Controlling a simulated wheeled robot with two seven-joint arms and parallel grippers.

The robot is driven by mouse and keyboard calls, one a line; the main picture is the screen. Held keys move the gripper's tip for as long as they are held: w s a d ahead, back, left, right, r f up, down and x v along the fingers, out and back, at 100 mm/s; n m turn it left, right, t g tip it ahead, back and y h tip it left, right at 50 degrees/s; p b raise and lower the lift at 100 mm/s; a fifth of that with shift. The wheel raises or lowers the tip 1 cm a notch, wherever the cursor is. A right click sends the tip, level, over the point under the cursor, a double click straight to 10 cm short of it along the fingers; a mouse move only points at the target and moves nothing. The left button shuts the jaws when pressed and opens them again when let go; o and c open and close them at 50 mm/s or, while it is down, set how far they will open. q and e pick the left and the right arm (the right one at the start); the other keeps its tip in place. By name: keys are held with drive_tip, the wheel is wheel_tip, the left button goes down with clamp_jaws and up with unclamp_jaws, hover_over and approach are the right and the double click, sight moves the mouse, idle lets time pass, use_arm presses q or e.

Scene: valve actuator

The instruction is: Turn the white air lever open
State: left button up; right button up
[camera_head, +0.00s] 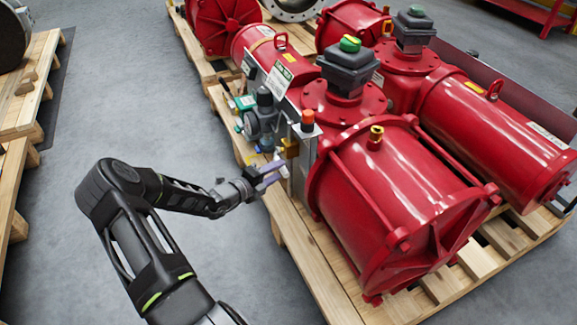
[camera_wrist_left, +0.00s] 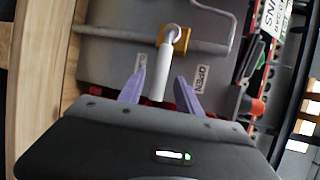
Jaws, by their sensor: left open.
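The white air lever (camera_wrist_left: 161,78) shows in the left wrist view as a short white rod hanging from a brass-coloured valve fitting (camera_wrist_left: 174,38) on a grey panel. My left gripper (camera_wrist_left: 160,82) is open, with one purple finger on each side of the lever's lower end. I cannot tell whether either finger touches it. In the head view my left gripper (camera_head: 272,177) reaches the grey panel of the red actuator (camera_head: 390,190). The lever is too small to make out there. A label reading OPEN (camera_wrist_left: 202,79) is right of the lever. My right gripper is not in view.
Red actuators stand on wooden pallets; the near pallet's edge (camera_head: 290,245) runs below my left gripper. A grey pipe (camera_wrist_left: 110,37) joins the brass fitting, and a bent grey tube (camera_wrist_left: 232,35) is on its right. Grey floor (camera_head: 100,110) is free at left.

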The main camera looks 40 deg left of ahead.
use_arm(q)
drive_tip(key=b+x, duration=0.2)
drive_tip(key=x, duration=0.4)
drive_tip(key=shift+w, duration=0.15)
clamp_jaws()
drive_tip(key=shift+f, duration=0.1)
idle(1.2)
